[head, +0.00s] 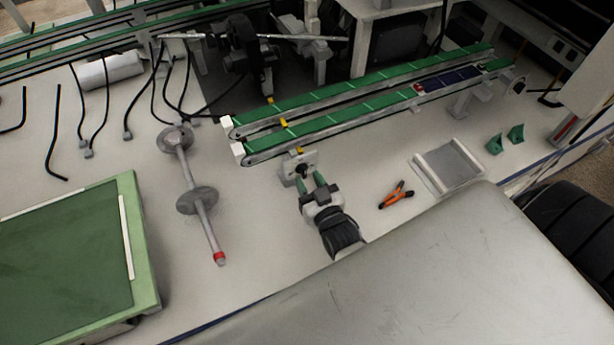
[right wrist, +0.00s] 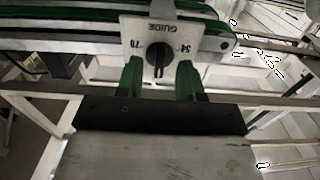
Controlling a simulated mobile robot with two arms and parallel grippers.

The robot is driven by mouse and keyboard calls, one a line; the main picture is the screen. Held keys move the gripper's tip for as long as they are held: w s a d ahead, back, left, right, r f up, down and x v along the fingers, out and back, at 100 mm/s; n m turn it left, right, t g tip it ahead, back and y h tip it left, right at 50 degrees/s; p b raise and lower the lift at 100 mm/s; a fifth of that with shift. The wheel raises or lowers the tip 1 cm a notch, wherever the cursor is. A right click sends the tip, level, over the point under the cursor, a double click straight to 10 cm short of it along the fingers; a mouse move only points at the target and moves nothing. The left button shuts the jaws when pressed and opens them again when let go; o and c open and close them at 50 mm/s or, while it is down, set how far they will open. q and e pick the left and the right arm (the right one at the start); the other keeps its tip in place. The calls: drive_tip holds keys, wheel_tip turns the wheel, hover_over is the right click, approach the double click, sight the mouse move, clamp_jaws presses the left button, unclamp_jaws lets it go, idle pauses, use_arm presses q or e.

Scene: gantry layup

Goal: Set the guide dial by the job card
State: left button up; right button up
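The guide dial is a black round knob (right wrist: 158,57) on a pale plate (right wrist: 205,30) marked GUIDE, with numbers that look like 54 and 78, upside down in the right wrist view. A slot or pointer on the knob points roughly down in that view. In the head view the dial plate (head: 299,160) stands at the near end of the green conveyor. My right gripper (right wrist: 160,77) is open, its green fingers apart at the knob's two sides; I cannot tell whether they touch it. It also shows in the head view (head: 312,181). I cannot pick out the job card. My left gripper is not in view.
Twin green conveyor rails (head: 340,111) run to the back right. Orange-handled pliers (head: 396,194) and a grey tray (head: 447,165) lie to the right. A rod with discs (head: 197,201) and a green-topped board (head: 66,265) lie left. Bench between rod and gripper is clear.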

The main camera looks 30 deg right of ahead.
drive_tip(key=shift+w, duration=0.75)
clamp_jaws()
